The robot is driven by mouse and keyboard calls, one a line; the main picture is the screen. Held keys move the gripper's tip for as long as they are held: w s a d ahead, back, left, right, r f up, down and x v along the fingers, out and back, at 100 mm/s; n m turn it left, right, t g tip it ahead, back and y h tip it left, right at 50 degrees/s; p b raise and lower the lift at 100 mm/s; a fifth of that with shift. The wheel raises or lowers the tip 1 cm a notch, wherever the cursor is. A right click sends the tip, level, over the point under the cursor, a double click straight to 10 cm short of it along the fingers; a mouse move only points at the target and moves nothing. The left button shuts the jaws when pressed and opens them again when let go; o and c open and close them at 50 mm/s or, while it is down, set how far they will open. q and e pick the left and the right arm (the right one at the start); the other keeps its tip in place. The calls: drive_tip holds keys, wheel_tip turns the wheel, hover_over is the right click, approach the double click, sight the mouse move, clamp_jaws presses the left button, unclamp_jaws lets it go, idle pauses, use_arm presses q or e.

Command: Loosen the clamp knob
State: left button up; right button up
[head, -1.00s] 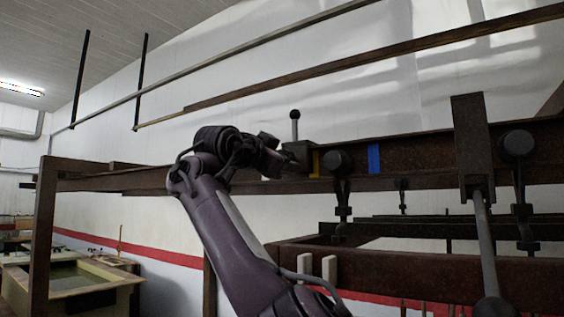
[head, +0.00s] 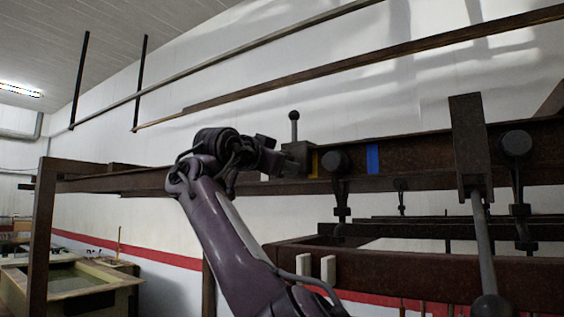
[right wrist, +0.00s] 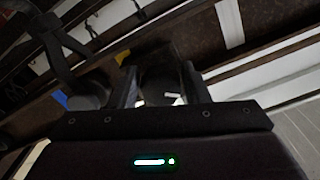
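A dark clamp block (head: 298,154) with an upright ball-topped lever (head: 294,117) sits on the brown rail (head: 420,157). No separate knob on this clamp can be made out clearly. My right gripper (head: 272,152) is just left of the block, its far side partly hidden by the wrist. In the right wrist view, the two fingers of my right gripper (right wrist: 160,88) stand apart, with a dark block-like part (right wrist: 160,75) showing between or just beyond them. I cannot tell whether they touch it. My left gripper is not in view.
A round black knob on a hanging clamp (head: 335,163) is right of the block, with blue tape (head: 373,158) beyond it. A lower beam (head: 400,276) runs below.

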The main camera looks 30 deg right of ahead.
drive_tip(key=o, duration=0.3)
drive_tip(key=shift+w+a, duration=0.1)
drive_tip(key=shift+r, duration=0.1)
drive_tip(key=b+v, duration=0.1)
drive_tip(key=v, duration=0.6)
drive_tip(key=shift+s+a, duration=0.25)
drive_tip(key=shift+a, duration=0.1)
